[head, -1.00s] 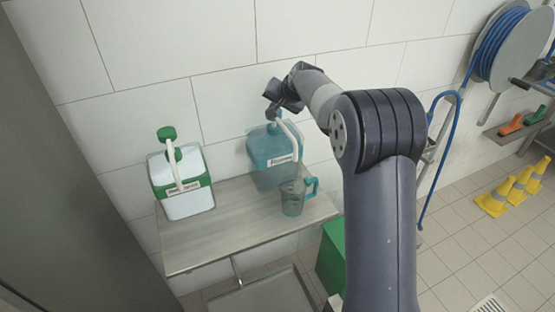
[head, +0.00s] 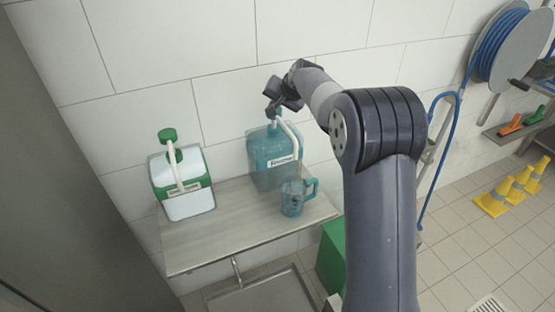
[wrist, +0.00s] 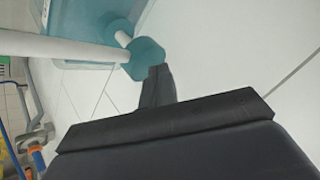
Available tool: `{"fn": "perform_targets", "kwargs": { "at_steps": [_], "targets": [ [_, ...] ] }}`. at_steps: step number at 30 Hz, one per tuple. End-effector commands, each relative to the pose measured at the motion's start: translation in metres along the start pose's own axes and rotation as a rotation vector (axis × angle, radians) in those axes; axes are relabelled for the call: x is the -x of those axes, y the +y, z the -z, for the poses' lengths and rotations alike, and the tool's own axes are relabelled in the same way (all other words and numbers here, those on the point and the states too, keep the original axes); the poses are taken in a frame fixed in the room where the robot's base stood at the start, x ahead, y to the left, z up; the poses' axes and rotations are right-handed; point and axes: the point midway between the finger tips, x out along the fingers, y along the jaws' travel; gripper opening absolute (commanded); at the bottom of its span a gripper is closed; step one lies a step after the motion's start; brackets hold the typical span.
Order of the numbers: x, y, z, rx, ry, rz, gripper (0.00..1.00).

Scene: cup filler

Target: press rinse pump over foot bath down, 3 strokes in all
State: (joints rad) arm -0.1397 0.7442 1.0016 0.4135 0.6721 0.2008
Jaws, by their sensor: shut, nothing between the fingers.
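A teal see-through canister (head: 270,180) with a white label and a pump on top stands at the back of a shelf. Its white spout (head: 292,133) curves forward and down. My gripper (head: 271,110) is shut and empty at the top of this pump. In the wrist view the teal pump head (wrist: 145,60) is right at the tip of my shut fingers (wrist: 156,80); I cannot tell whether they touch. A teal jug (head: 292,200) with a handle stands below the spout. The foot bath, seemingly the grey basin (head: 262,297), lies below the shelf.
A white and green canister (head: 185,192) with a green pump head stands at the left of the shelf (head: 225,228). A tiled wall is close behind. A green box (head: 331,258) is below right. A blue hose and yellow cones (head: 494,203) are farther right.

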Motion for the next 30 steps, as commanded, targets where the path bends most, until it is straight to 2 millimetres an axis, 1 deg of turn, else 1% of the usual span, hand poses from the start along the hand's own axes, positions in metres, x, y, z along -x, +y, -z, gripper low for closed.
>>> {"fn": "perform_targets", "kwargs": {
  "at_steps": [18, 30],
  "targets": [
    [0.041, -0.03, 0.03, 0.0, 0.001, 0.001, 0.0],
    [0.042, -0.03, 0.03, 0.0, 0.001, 0.001, 0.0]
  ]
}}
